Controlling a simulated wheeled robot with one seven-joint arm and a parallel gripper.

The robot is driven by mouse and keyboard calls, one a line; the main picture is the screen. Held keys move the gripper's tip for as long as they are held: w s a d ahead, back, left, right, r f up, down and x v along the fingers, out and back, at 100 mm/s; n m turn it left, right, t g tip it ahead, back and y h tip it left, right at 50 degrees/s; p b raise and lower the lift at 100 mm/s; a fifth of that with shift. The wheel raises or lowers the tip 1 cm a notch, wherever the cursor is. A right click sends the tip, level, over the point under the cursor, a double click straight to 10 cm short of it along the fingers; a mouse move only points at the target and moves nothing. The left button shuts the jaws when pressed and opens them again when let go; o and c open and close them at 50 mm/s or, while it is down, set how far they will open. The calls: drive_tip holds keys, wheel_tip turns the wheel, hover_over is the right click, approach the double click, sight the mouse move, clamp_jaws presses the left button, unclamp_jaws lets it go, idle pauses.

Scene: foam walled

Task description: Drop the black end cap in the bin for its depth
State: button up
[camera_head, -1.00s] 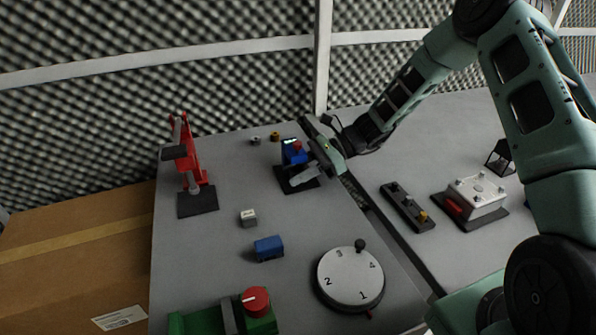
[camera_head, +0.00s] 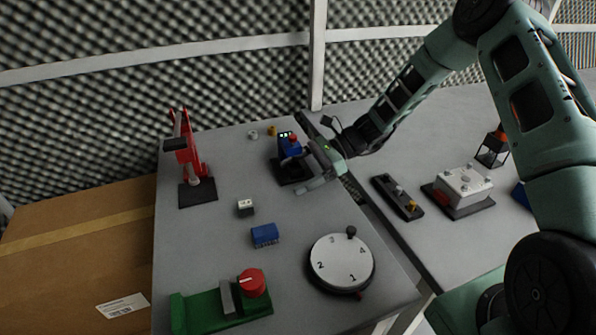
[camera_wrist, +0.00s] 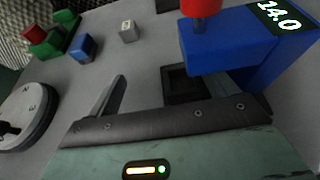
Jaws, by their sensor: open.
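I cannot make out the black end cap in either view. A blue depth gauge (camera_head: 290,149) with a red knob stands on a black base in the head view, at the table's back. In the wrist view the blue gauge (camera_wrist: 225,50) reads 14.0, and its base has a dark square recess (camera_wrist: 184,84). My gripper (camera_head: 313,180) is open, just right of and in front of the gauge. One finger shows clearly in the wrist view; the other is not clear. A round white dial (camera_head: 341,263) marked 1 to 4, with a black knob, lies at the front. No open bin shows.
A red press (camera_head: 190,160) stands at left. A small white block (camera_head: 245,208), a blue block (camera_head: 265,235) and a green fixture with a red knob (camera_head: 228,303) sit on the table. A black switch strip (camera_head: 397,197) and a white box (camera_head: 463,187) are at right.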

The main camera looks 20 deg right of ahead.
drive_tip(key=shift+w+d+r, duration=0.1)
drive_tip(key=shift+d+r, duration=0.1)
drive_tip(key=shift+d, duration=0.25)
drive_tip(key=v, duration=1.6)
drive_tip(key=shift+d+r+b, duration=0.15)
drive_tip(key=shift+d+b, duration=0.1)
drive_tip(key=shift+b, duration=0.15)
drive_tip(key=c, duration=0.6)
drive_tip(key=w+b, duration=0.1)
drive_tip(key=b, duration=0.2)
drive_tip(key=shift+d+f, duration=0.4)
drive_tip(key=shift+w+d+b, duration=0.2)
drive_tip(key=shift+b, duration=0.3)
drive_tip(key=shift+w+d+r+b, duration=0.15)
drive_tip(key=shift+b, duration=0.15)
drive_tip(key=shift+w+d+r, duration=0.1)
drive_tip(key=shift+r, duration=0.25)
